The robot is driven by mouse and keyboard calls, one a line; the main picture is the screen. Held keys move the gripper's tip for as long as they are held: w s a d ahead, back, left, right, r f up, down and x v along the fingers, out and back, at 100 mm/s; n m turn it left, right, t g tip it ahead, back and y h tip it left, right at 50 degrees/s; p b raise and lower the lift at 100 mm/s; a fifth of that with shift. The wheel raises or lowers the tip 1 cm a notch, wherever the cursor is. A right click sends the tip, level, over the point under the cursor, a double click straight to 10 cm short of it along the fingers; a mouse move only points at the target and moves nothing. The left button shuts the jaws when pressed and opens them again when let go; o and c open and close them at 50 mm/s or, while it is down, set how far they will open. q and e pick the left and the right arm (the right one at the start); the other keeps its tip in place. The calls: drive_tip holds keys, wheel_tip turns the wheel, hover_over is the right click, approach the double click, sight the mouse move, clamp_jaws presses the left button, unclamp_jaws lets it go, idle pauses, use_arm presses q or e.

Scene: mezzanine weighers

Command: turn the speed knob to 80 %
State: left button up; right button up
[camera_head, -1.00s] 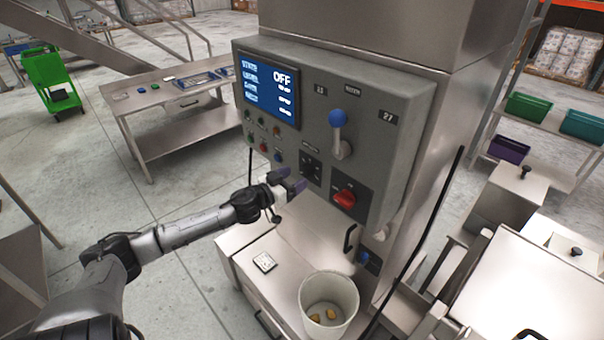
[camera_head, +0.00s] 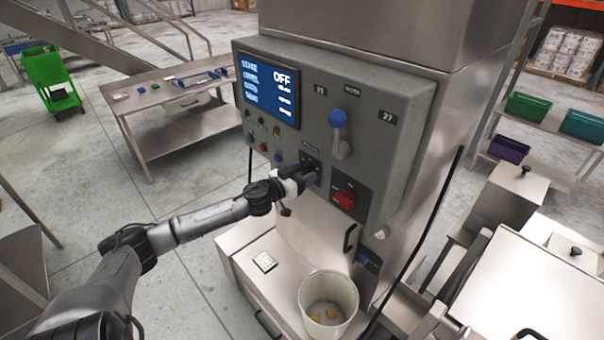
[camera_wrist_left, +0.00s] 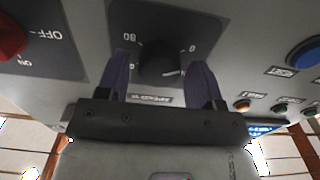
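The speed knob (camera_wrist_left: 160,65) is a small black knob on a dark plate in the left wrist view, with marks 0 and 80 readable beside it. That view is upside down. My left gripper (camera_wrist_left: 160,78) is open, one purple finger on each side of the knob, with a gap visible on both sides. In the head view the left gripper (camera_head: 304,180) is at the panel and covers most of the knob; the top of its dark plate (camera_head: 311,161) shows. The control panel (camera_head: 400,98) has a blue screen (camera_head: 268,90) reading OFF. My right gripper is not in view.
A red rotary switch (camera_head: 344,199) sits right of the knob, and a blue-ball lever (camera_head: 337,119) above. Several small buttons lie to the left. Below stand a white bucket (camera_head: 342,288) with yellowish pieces inside and a small white card (camera_head: 264,262) on the ledge.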

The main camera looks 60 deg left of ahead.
use_arm(q)
drive_tip(key=c, duration=0.7)
drive_tip(key=shift+c, duration=0.2)
